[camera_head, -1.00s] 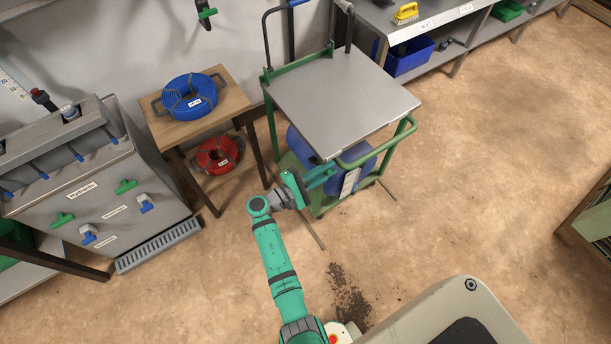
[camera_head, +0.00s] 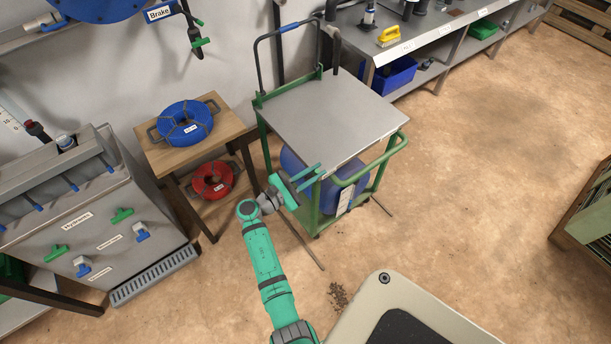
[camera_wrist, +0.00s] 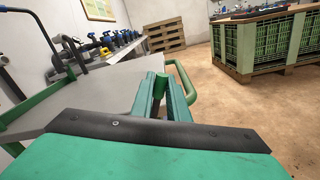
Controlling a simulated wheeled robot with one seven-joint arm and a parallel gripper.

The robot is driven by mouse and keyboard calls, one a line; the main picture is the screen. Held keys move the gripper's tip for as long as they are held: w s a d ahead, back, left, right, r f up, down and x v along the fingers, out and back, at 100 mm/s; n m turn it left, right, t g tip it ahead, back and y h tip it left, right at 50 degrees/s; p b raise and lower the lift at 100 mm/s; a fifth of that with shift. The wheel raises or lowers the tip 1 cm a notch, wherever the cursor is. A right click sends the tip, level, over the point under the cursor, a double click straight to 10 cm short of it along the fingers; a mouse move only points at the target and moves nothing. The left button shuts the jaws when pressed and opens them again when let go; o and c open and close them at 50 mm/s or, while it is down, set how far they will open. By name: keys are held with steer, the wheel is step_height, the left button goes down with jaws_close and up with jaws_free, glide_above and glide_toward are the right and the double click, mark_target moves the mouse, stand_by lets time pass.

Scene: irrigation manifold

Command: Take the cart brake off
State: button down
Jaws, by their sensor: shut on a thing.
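The cart (camera_head: 335,100) has a grey top and a green frame, and stands in the middle of the head view. A dark upright lever (camera_head: 335,40) stands beside its push handle (camera_head: 286,29). My gripper (camera_head: 312,176) is at the cart's near left corner, just below the top. In the wrist view, my gripper (camera_wrist: 162,98) has its two green fingers on either side of a green upright post (camera_wrist: 159,84), which looks like part of the cart frame. It is shut on this post. The post's lower part is hidden by my gripper.
A wooden stand (camera_head: 232,116) with blue (camera_head: 184,123) and red (camera_head: 212,180) hose coils is left of the cart. A workbench (camera_head: 430,32) stands behind.

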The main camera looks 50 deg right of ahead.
steer(key=shift+w+d+r, duration=0.1)
steer(key=shift+w+r, duration=0.1)
steer(key=shift+r, duration=0.15)
steer(key=c, duration=1.7)
jaws_free()
steer(key=shift+f, duration=0.1)
steer(key=shift+w+a, duration=0.15)
steer(key=shift+a, duration=0.45)
steer(key=v, duration=0.9)
steer(key=shift+a, duration=0.35)
